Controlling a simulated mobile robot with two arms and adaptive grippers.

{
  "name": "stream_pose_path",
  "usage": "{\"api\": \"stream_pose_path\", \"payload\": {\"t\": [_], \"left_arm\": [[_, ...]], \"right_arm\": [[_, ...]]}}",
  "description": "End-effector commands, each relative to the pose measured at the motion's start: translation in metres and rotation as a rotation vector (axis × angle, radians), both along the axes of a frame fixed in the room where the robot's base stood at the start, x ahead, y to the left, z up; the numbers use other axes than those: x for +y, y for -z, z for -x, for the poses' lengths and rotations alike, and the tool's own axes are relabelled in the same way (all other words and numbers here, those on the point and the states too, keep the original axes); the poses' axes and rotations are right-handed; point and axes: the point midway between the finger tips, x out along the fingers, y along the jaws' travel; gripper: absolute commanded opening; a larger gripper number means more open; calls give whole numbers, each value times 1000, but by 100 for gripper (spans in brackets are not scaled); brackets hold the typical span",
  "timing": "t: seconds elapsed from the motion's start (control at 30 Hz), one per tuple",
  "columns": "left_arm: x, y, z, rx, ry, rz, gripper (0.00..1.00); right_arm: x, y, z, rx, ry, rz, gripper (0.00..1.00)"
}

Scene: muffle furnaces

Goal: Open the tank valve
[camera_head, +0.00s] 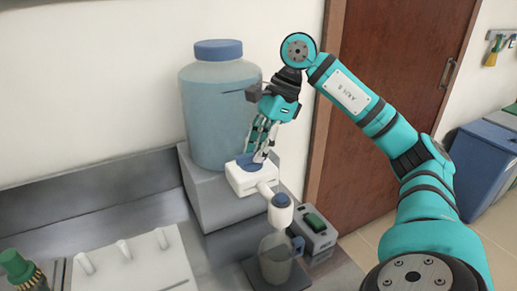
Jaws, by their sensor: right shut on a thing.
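The tank (222,125) is a large translucent blue bottle with a blue cap, standing on a grey block against the wall. The tank valve (250,178) is a white body with a blue handle (250,161) on top, in front of the tank's lower right. A white spout with a blue cap (280,200) extends from it toward the front. My right gripper (261,157) points down at the blue handle and is shut on it. Its fingertips hide part of the handle. My left gripper is not in view.
A clear beaker (275,262) stands below the spout on a dark plate. A grey box with a green switch (313,224) is beside it. A white rack (135,265) and a green-capped item (18,268) are at lower left. A brown door and blue bins (480,165) are at right.

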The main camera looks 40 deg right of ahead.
Motion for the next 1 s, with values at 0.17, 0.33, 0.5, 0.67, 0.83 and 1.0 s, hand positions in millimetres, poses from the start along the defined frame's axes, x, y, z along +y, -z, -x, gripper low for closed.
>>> {"api": "stream_pose_path", "payload": {"t": [0.17, 0.33, 0.5, 0.67, 0.83, 1.0], "left_arm": [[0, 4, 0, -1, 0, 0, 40], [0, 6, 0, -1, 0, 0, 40], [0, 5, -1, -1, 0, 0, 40], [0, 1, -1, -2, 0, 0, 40], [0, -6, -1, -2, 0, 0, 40], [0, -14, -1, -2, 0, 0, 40]], "right_arm": [[1, 1, 2, -3, 140, 2, 0], [2, 0, 5, -3, 301, 3, 0], [5, -1, 6, -5, 462, 1, 0], [8, -1, 8, -3, 612, 1, 0], [10, -2, 9, -4, 772, 2, 0], [13, -3, 10, -3, 933, 1, 0]]}}
